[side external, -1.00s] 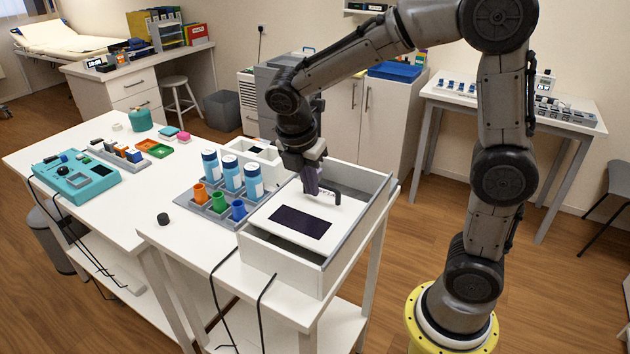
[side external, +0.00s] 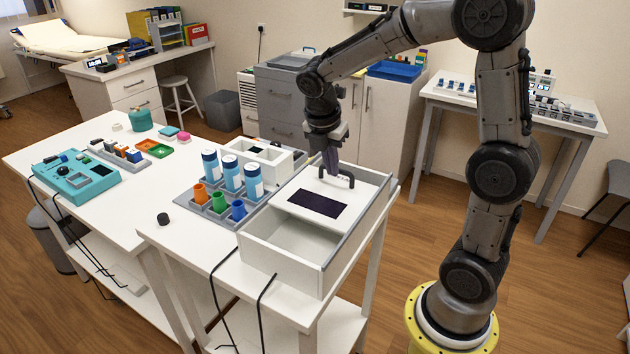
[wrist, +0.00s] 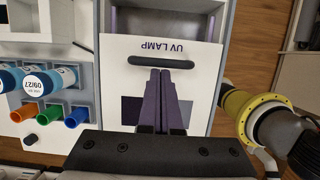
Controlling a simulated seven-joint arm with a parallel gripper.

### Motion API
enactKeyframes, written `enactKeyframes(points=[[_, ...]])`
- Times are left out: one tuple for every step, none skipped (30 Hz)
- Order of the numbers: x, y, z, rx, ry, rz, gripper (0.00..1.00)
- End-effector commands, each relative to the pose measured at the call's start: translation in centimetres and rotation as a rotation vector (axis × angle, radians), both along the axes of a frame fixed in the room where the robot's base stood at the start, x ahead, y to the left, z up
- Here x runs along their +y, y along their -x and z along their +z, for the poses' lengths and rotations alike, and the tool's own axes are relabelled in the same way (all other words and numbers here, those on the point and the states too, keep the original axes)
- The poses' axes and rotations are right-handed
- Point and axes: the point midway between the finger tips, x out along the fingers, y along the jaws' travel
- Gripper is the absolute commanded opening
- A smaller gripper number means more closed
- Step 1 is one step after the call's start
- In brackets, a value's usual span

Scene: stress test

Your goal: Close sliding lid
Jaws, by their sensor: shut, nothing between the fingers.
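The sliding lid (side external: 352,210) is a white panel with a dark window (side external: 318,204) and a black bar handle (side external: 350,182). It lies over the back part of a white open-topped box (side external: 285,262), and the box's front part is uncovered. The wrist view shows the lid (wrist: 204,62) with "UV LAMP" lettering and the handle (wrist: 162,62) near its far edge. My gripper (side external: 333,173) is shut and empty, its fingertips right at the handle. In the wrist view my gripper (wrist: 163,72) reaches the handle's near side; contact is unclear. The fingers partly hide the window.
A grey rack left of the box holds blue-capped bottles (side external: 231,172) and orange, green and blue cups (side external: 219,202). A white slotted box (side external: 285,166) stands behind it. A small black cap (side external: 163,219) lies on the table (side external: 180,258), with bare surface around it.

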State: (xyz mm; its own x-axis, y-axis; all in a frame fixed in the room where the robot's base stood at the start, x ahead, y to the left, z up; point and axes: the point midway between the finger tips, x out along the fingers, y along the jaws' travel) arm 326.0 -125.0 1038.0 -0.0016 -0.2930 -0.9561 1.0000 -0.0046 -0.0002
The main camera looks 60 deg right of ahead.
Motion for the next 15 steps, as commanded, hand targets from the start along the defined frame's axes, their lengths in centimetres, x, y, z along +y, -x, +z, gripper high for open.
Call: enactKeyframes(points=[[-1.4,0.0,0.0,-0.001,0.001,-0.008,0.00],[-2.1,0.0,0.0,-0.001,0.001,-0.008,0.00],[-3.1,0.1,0.0,0.000,0.001,-0.008,0.00],[-3.8,0.1,0.0,0.000,0.001,-0.006,0.00],[-4.4,0.1,0.0,0.000,0.001,-0.007,0.00],[-5.2,0.0,0.0,-0.001,0.001,-0.006,0.00],[-5.7,0.0,0.0,-0.001,0.001,-0.005,0.00],[-6.2,0.0,0.0,0.000,0.001,-0.004,0.00],[-6.7,0.0,0.0,-0.001,0.001,-0.003,0.00],[-7.0,0.0,0.0,-0.001,0.002,-0.002,0.00],[-7.3,0.1,0.0,-0.001,0.002,-0.002,0.00],[-7.5,0.1,0.0,0.000,0.002,-0.001,0.00],[-7.6,0.1,0.0,0.000,0.002,0.000,0.00],[-7.7,0.1,0.0,0.000,0.002,0.001,0.00],[-7.7,0.1,0.0,0.001,0.002,0.002,0.00]])
